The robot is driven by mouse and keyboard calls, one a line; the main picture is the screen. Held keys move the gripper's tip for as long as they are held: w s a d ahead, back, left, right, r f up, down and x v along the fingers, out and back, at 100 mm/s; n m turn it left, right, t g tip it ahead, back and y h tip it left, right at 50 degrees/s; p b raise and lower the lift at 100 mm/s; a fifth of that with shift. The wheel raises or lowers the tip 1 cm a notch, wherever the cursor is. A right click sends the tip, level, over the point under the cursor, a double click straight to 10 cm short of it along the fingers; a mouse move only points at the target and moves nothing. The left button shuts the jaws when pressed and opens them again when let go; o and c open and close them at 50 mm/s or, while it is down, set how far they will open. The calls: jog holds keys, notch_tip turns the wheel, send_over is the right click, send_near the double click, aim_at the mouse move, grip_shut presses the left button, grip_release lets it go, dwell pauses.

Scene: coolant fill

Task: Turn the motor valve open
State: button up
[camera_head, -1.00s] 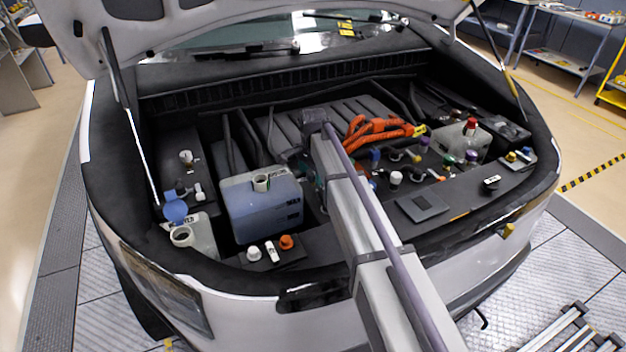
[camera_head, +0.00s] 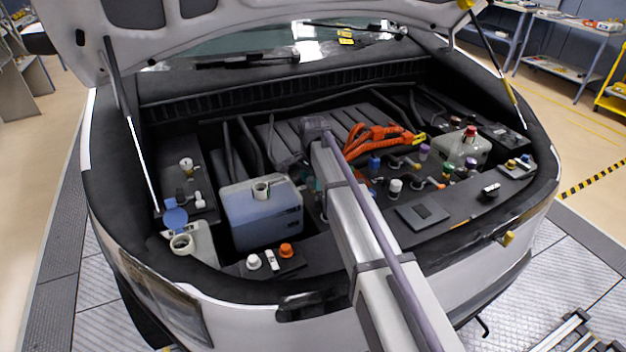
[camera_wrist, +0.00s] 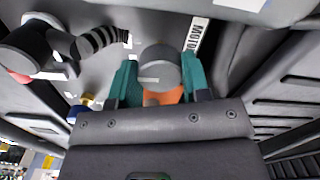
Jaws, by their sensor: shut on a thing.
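In the wrist view, the motor valve (camera_wrist: 160,68) shows as a round grey knob with an orange part below it. Part of a white label reading "MOTO" (camera_wrist: 196,34) lies just right of it. My gripper (camera_wrist: 158,84) has one teal finger on each side of the valve and is shut on it. The orange part is partly hidden by the gripper body, so how far the valve is turned cannot be told. In the head view, my own arm covers the valve and most of the gripper.
A blue-grey tank (camera_head: 262,215) stands left of my arm. Orange cables (camera_head: 375,140) lie just right of it. Several small valves and caps sit further right, near a pale reservoir with a red cap (camera_head: 470,132). A dark hose fitting (camera_wrist: 35,45) is close to the gripper's left.

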jog(key=n, duration=0.8)
jog(key=shift+n, duration=0.4)
jog(key=n, duration=0.4)
jog(key=shift+n, duration=2.2)
jog(key=o, duration=0.9)
jog(key=shift+o, duration=0.2)
notch_tip(320, 180, up, 11)
jog(key=p, duration=1)
jog(key=shift+f+p, duration=0.15)
jog(key=shift+p, duration=0.25)
